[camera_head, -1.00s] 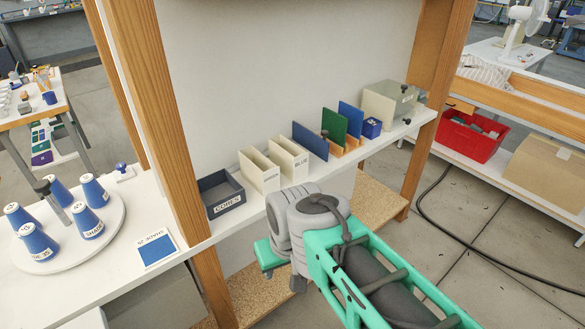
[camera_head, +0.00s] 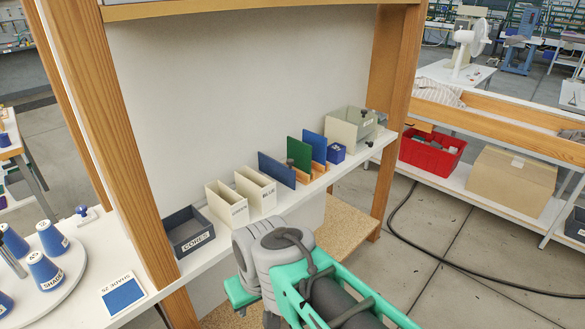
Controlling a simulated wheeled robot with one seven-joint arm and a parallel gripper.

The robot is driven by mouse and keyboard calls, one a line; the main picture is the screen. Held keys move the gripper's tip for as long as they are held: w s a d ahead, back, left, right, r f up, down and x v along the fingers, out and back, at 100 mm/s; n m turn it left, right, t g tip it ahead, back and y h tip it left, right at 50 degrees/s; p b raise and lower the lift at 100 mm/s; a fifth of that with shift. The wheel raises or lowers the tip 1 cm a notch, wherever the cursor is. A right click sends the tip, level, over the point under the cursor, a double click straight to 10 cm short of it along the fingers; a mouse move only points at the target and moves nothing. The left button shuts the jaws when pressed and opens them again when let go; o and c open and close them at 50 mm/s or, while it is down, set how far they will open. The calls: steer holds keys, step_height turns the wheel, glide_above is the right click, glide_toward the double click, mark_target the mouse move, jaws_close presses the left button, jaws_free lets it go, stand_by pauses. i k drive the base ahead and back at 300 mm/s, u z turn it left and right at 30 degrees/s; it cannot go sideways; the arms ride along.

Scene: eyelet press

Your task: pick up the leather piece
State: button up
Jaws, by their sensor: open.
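Three flat upright panels stand in wooden holders on the white shelf: a blue one (camera_head: 276,169), a green one (camera_head: 299,155) and another blue one (camera_head: 314,146). I cannot tell whether any of them is the leather piece; nothing in view is marked as leather. My arm rises from the bottom, with its grey joint and green link in front of the shelf. My gripper's fingertips do not show, so I cannot see where they are.
Wooden posts (camera_head: 113,150), (camera_head: 391,120) frame the shelf. Cones stand on a round tray (camera_head: 62,290) at left.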

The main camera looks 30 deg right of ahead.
mark_target(301, 152)
steer(key=z, duration=2.1)
steer(key=i, duration=1.45)
steer(key=u, duration=2.7)
steer(key=i, duration=0.5)
